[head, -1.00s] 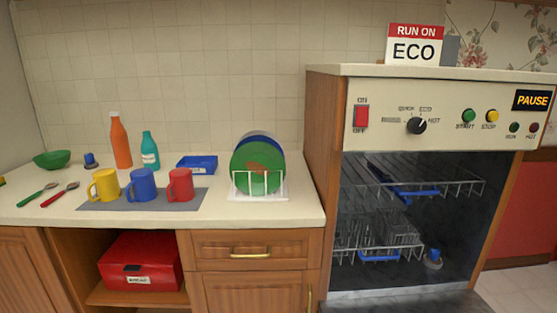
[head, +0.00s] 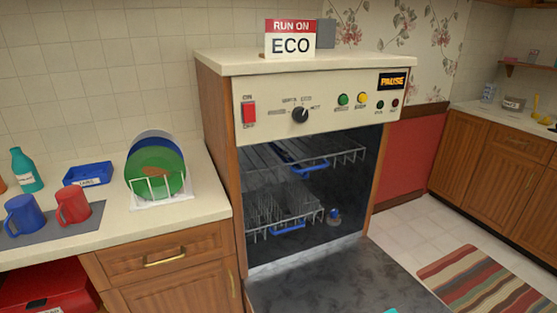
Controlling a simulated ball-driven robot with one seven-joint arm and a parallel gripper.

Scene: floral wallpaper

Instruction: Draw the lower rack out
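The lower rack (head: 262,229) is a grey wire basket low inside the open dishwasher (head: 218,150). It has a blue handle (head: 288,228) on its front and a section of upright wires. It sits inside the tub, behind the lowered door. The upper rack (head: 348,157), also wire with a blue handle (head: 300,165), is above it. The dishwasher door (head: 320,278) is folded down in front, and its near part is cut off by the picture edge. My gripper is not recognisable in view.
A small blue and grey thing (head: 334,216) is just right of the lower rack. The counter (head: 212,205) with a dish rack of plates (head: 157,170) stands at left. Tiled floor (head: 400,228) and a striped rug (head: 480,280) lie right. A teal sliver (head: 390,310) shows at the bottom edge.

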